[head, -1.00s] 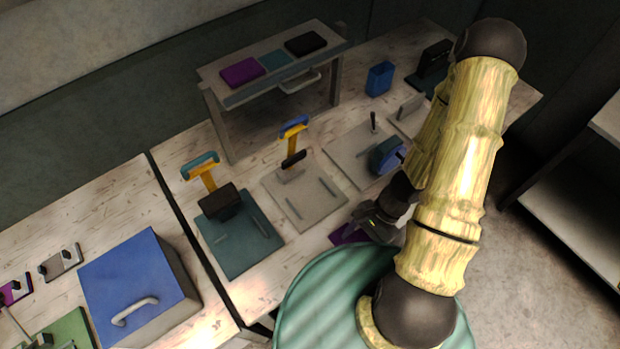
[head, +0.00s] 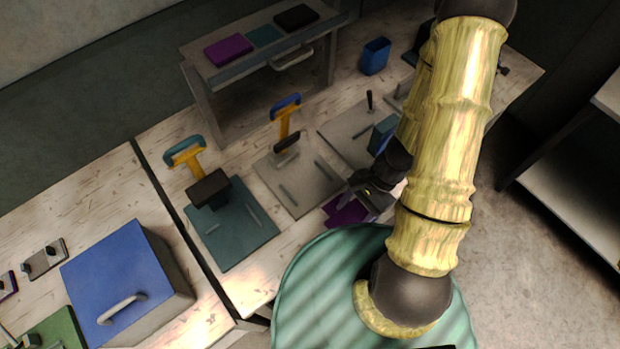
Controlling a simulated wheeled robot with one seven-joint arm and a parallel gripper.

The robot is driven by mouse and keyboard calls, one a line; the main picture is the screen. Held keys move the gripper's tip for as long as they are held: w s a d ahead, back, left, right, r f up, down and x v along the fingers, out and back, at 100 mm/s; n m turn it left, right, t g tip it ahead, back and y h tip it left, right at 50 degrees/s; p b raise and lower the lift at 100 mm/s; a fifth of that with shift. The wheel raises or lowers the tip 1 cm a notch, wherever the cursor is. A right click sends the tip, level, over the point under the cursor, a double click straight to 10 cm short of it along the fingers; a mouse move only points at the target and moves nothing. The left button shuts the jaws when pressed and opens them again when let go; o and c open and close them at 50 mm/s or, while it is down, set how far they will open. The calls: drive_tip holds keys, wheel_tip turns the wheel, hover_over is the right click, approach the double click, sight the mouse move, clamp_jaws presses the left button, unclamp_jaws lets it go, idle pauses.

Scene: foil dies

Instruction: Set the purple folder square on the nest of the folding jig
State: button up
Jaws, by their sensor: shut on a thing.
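My gripper (head: 356,196) is shut on the purple folder (head: 345,213), a flat purple piece at the front of the workbench. My gripper covers its right part, and I cannot tell whether it touches the bench. It is beside the front right corner of a grey plate (head: 296,190) with thin rails and a yellow, blue-gripped lever. Behind my gripper is another grey plate (head: 345,130) with a rail and a dark upright pin, partly hidden by my arm. I cannot tell for sure which plate is the folding jig.
A teal press (head: 236,240) with a yellow lever stands left. A raised shelf (head: 215,82) at the back holds a purple, a teal and a dark pad. A blue holder (head: 375,57) stands right of it. A blue-lidded box (head: 115,270) is on the left bench.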

drive_tip(key=shift+w+a+f+b, duration=0.15)
drive_tip(key=shift+w+f+b, duration=0.2)
drive_tip(key=shift+b, duration=0.65)
drive_tip(key=b, duration=0.2)
drive_tip(key=a+b, duration=0.1)
drive_tip(key=shift+w+r+b, duration=0.1)
drive_tip(key=shift+r+b, duration=0.2)
drive_tip(key=shift+b, duration=0.05)
drive_tip(key=w+a+p, duration=0.1)
drive_tip(key=w+a, duration=0.1)
drive_tip(key=w, duration=0.2)
drive_tip(key=w+a+p, duration=0.2)
drive_tip(key=w+a, duration=0.1)
drive_tip(key=w+a+p, duration=0.2)
drive_tip(key=w, duration=0.2)
drive_tip(key=shift+w+a+r, duration=0.2)
drive_tip(key=shift+w+a, duration=0.1)
drive_tip(key=shift+a, duration=0.05)
drive_tip(key=shift+w+a, duration=0.2)
drive_tip(key=shift+w, duration=0.05)
wheel_tip(320, 180, down, 4)
drive_tip(key=b, duration=0.2)
drive_tip(key=shift+w+a+r+b, duration=0.1)
drive_tip(key=shift+w+r+b, duration=0.05)
drive_tip(key=shift+r+b, duration=0.15)
